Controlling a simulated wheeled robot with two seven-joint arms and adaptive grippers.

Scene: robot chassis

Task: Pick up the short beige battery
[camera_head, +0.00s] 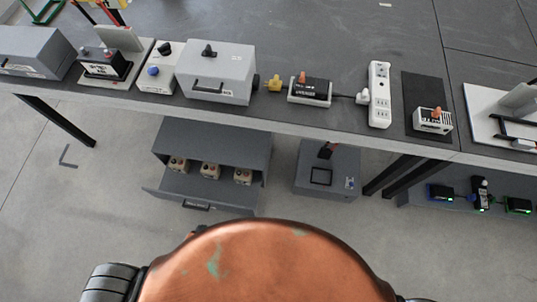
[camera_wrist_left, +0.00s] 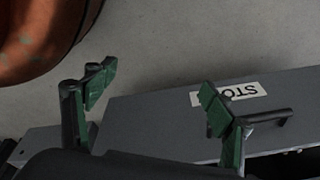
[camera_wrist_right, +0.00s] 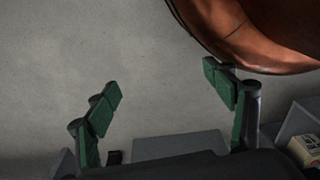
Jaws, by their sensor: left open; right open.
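Three short beige batteries stand in a row in the open grey drawer (camera_head: 168,193) under the table: a left one (camera_head: 179,165), a middle one (camera_head: 210,170) and a right one (camera_head: 243,177). A beige block, apparently one of them, also shows at the right edge of the right wrist view (camera_wrist_right: 304,147). My left gripper (camera_wrist_left: 157,95) is open and empty near a grey front with a handle and a partly visible label. My right gripper (camera_wrist_right: 163,95) is open and empty above the pale floor. Neither gripper shows in the head view.
A grey box (camera_head: 327,170) stands right of the drawer. A shelf at right holds devices with lit lights. Floor in front is clear.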

